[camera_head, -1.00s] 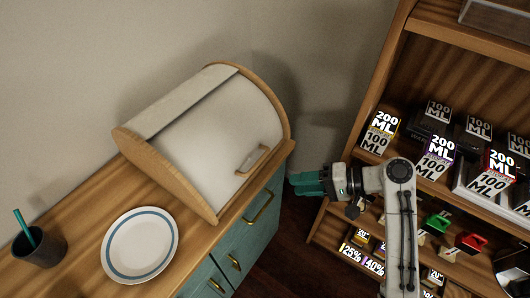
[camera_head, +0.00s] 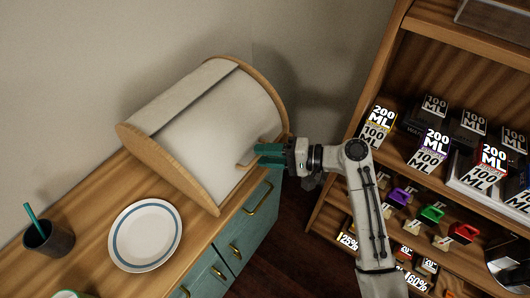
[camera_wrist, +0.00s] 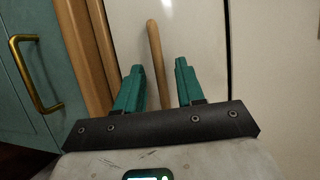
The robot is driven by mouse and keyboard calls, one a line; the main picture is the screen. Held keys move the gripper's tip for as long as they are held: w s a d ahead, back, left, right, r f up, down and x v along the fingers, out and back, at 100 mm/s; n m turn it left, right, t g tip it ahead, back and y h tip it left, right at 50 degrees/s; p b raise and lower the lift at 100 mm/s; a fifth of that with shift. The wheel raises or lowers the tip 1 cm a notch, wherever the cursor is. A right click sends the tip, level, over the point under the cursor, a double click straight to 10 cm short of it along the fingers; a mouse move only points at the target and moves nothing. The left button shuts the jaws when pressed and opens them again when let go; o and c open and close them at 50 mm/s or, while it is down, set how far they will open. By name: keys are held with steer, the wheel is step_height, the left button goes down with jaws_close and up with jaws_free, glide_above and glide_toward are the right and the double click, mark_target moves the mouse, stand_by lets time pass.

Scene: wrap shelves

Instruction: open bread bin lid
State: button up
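The bread bin (camera_head: 205,130) stands on the wooden counter in the head view, with wooden side panels and a white curved lid (camera_head: 215,125) that is down. My gripper (camera_head: 262,154) is at the lid's front, over the wooden handle (camera_head: 244,165), hiding most of it. In the wrist view the handle (camera_wrist: 155,55) is a wooden bar that runs between my two teal fingers (camera_wrist: 158,80). The fingers are open, with gaps to the bar; the lid (camera_wrist: 195,35) is behind it.
A white plate with a blue ring (camera_head: 146,235) and a dark cup with a teal straw (camera_head: 45,238) are on the counter. Teal drawers (camera_head: 240,225) with brass handles are below. A wooden shelf (camera_head: 385,75) with several boxes stands at the right.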

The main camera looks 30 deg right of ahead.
steer(key=shift+w+a, duration=0.2)
steer(key=shift+c, duration=0.4)
jaws_close()
steer(key=shift+f, duration=0.1)
